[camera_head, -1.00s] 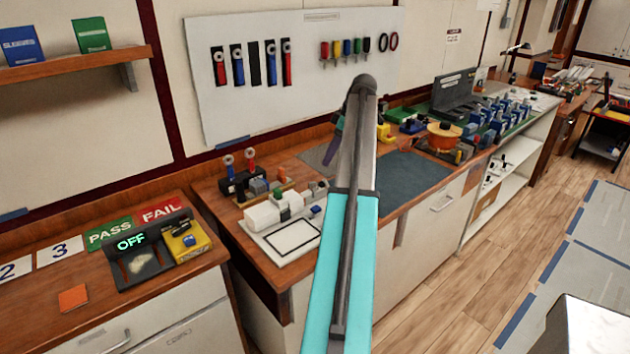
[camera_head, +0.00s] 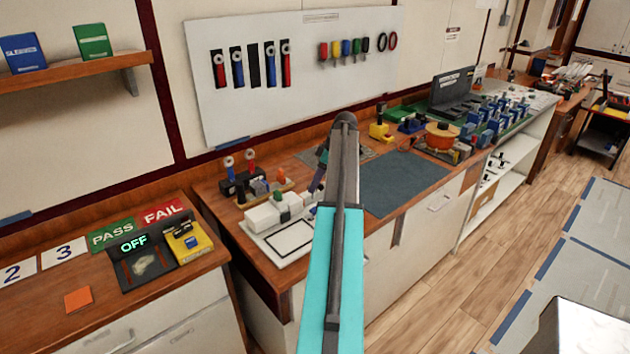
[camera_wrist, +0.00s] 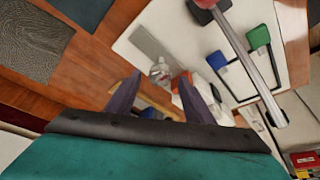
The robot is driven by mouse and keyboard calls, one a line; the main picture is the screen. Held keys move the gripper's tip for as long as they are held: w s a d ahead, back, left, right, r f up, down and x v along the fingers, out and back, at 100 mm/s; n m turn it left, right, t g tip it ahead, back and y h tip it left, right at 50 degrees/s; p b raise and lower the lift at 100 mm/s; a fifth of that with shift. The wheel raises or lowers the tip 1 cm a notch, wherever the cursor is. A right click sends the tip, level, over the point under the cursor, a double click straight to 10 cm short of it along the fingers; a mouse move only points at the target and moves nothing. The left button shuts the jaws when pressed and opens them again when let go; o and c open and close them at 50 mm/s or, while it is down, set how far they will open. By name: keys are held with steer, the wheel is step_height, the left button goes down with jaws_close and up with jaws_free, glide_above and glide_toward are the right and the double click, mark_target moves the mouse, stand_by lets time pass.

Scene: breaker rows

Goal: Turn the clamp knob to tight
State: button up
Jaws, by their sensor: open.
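My gripper (camera_wrist: 160,80) shows in the wrist view as two dark purple fingers, spread apart with nothing between them. In the head view my arm hides most of it. I cannot tell for sure which part is the clamp knob. A small translucent, whitish piece (camera_wrist: 160,70) appears beyond the fingertips in the wrist view, apart from them. A white block fixture (camera_head: 268,214) stands on the bench left of my arm in the head view. An orange round part (camera_head: 442,134) sits on a fixture farther right.
Upright tools with red and blue handles (camera_head: 239,178) stand behind the white blocks. In the wrist view a red-handled metal shaft (camera_wrist: 245,55) crosses close by. A dark grey mat (camera_head: 405,183) lies clear right of my arm. A yellow box (camera_head: 187,240) is on the left bench.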

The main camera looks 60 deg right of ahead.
steer(key=shift+w+f, duration=0.15)
steer(key=shift+f, duration=0.35)
steer(key=shift+c, duration=0.5)
